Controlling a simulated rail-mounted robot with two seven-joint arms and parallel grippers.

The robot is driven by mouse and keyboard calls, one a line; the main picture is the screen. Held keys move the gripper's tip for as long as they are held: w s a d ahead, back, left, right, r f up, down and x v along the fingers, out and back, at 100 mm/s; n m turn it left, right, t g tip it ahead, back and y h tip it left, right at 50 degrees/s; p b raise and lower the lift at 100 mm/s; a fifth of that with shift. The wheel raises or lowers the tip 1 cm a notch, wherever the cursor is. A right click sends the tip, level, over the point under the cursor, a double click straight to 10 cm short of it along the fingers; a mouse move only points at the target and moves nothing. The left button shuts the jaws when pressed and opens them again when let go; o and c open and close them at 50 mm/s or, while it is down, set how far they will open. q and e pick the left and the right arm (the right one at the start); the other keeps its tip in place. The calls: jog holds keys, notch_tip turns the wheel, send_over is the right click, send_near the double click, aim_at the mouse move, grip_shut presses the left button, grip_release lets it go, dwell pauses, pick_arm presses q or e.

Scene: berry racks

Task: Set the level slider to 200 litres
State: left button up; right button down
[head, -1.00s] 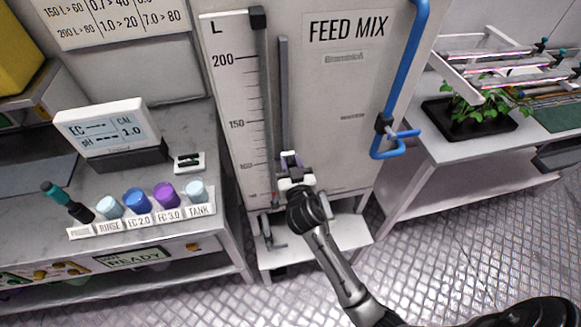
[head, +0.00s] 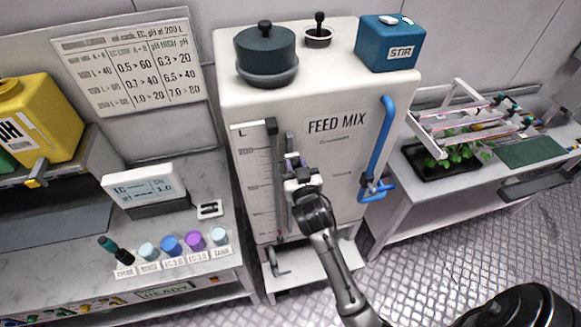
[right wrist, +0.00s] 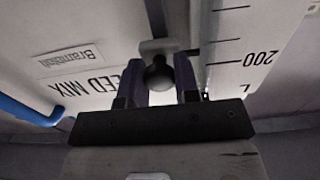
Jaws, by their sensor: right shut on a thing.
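The white FEED MIX tank (head: 345,165) carries a litre scale (head: 250,190) on its front, marked 200 near the top. A dark upright slider track (head: 284,143) runs beside the scale. My right gripper (head: 294,161) is at the track, a little below the 200 label in the head view. In the right wrist view, its fingers (right wrist: 161,80) are shut on the dark round slider knob (right wrist: 158,74). The knob sits close to the 200 mark (right wrist: 258,59); the exact pointer reading is hard to tell. The arm hides the knob in the head view. My left gripper is out of view.
A blue pipe handle (head: 382,150) runs down the tank's right side. A dark lidded pot (head: 266,50) and a blue STIR box (head: 390,45) stand on top. Left is a bench with a meter (head: 145,187) and several cups; right is a plant tray (head: 440,165).

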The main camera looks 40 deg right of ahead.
aim_at(292, 143)
notch_tip(292, 143, up, 4)
jog(key=p, duration=0.2)
jog(key=shift+r+p, duration=0.25)
jog(key=shift+p, duration=0.15)
jog(key=shift+r, duration=0.25)
jog(key=c, duration=0.9)
grip_release()
jog(key=shift+o, duration=0.2)
